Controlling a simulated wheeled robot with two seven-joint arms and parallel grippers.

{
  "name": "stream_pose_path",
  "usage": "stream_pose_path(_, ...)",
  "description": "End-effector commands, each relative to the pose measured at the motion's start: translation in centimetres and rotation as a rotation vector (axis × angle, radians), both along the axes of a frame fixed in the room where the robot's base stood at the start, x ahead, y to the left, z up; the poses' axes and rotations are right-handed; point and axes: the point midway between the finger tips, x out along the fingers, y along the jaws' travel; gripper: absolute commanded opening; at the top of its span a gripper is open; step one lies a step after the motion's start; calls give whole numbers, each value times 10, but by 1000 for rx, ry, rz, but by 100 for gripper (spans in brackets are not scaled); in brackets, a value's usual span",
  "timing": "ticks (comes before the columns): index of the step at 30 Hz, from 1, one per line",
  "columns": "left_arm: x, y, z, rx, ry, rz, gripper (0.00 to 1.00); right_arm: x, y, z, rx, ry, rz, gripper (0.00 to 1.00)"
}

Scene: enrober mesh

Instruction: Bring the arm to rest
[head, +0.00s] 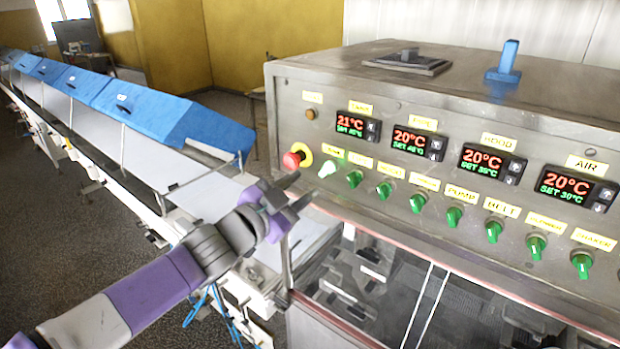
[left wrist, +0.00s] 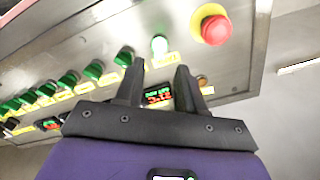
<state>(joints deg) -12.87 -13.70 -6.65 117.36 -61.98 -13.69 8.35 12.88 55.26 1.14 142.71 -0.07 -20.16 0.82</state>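My left gripper (head: 296,191) is in front of the control panel (head: 282,112), just below the red stop button (head: 292,160) and left of the row of green knobs (head: 355,178). In the left wrist view its two dark fingers (left wrist: 158,72) stand apart with nothing between them. The panel lies beyond the fingertips there, and no contact shows. The leftmost knob (head: 328,168) glows pale; it also shows in the left wrist view (left wrist: 159,46). My right gripper is not in view.
Temperature displays (head: 408,142) with red digits sit above the knobs. Below the panel is a clear-windowed compartment (head: 395,285). A long conveyor with blue covers (head: 160,108) runs to the back left. A blue handle (head: 504,65) stands on top of the machine. Open floor lies at left.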

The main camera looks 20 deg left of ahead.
Motion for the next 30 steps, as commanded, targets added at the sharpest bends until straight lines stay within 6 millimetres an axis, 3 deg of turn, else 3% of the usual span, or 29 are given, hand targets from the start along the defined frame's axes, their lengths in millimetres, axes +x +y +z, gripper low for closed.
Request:
stream_pose_path(6,-12,4,0,-1,0,-1,38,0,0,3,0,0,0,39)
stream_pose_path(20,-11,3,-4,-1,8,-2,38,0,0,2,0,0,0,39)
stream_pose_path(23,-2,-2,-30,-16,56,-5,38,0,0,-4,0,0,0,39)
stream_pose_path(25,8,-8,-65,-38,122,-7,38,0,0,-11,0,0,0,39)
stream_pose_path(29,28,-23,-158,-103,303,-2,38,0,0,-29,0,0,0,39)
stream_pose_path(30,32,-27,-189,-128,364,4,38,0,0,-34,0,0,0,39)
